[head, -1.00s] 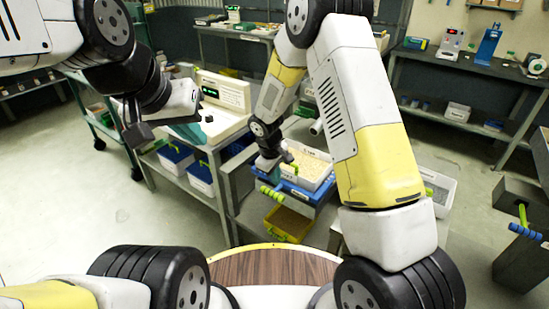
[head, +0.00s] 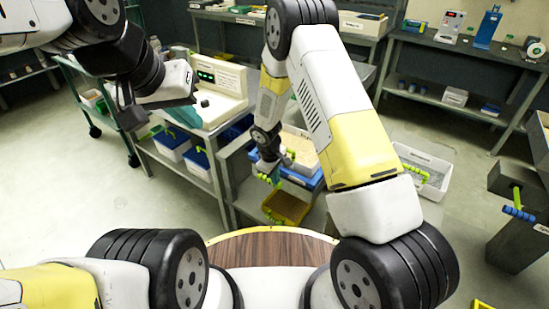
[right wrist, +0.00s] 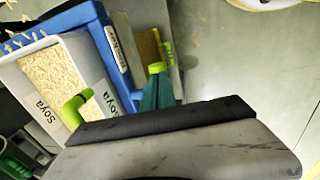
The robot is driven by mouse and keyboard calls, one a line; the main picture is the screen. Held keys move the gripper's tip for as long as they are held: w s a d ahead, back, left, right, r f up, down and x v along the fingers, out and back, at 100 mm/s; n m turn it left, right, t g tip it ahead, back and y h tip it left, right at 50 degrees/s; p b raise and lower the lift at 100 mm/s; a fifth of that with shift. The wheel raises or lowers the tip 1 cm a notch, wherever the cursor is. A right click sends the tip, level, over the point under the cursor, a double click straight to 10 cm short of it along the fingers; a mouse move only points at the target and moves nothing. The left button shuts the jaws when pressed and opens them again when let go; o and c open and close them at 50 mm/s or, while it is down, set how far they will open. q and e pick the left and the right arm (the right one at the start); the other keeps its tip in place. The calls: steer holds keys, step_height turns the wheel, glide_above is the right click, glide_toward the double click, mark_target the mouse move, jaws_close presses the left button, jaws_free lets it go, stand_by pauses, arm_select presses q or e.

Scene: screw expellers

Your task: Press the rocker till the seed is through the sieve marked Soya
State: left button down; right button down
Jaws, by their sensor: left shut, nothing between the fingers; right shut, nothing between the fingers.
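A white sieve tray marked Soya (right wrist: 97,65) holds pale seed (right wrist: 62,80) in the right wrist view. It sits on a blue frame (right wrist: 112,50). In the head view the seed tray (head: 300,147) is partly hidden by my right arm. A teal piece with a lime top (right wrist: 156,90), possibly the rocker, stands beside the frame. My right gripper (head: 268,167) is shut beside the frame, close to the teal and lime parts; contact cannot be told. Its dark finger edge (right wrist: 160,122) shows in the wrist view. My left gripper (head: 130,115) is shut and empty, far to the left.
A yellow tray (head: 285,207) lies low below the blue frame. A white machine with a green display (head: 220,82) and blue bins (head: 170,143) stand to the left. A round wooden top (head: 270,250) is in front.

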steer(key=f, duration=0.3)
steer(key=shift+s+a+f, duration=0.1)
steer(key=shift+s+f, duration=0.1)
steer(key=shift+f, duration=0.1)
steer(key=shift+s+f, duration=0.2)
steer(key=shift+f, duration=0.25)
step_height(320, 180, up, 15)
glide_above(275, 186)
steer(key=s+a, duration=0.3)
steer(key=shift+s+d+f, duration=0.15)
steer(key=shift+f, duration=0.05)
stand_by(1.6)
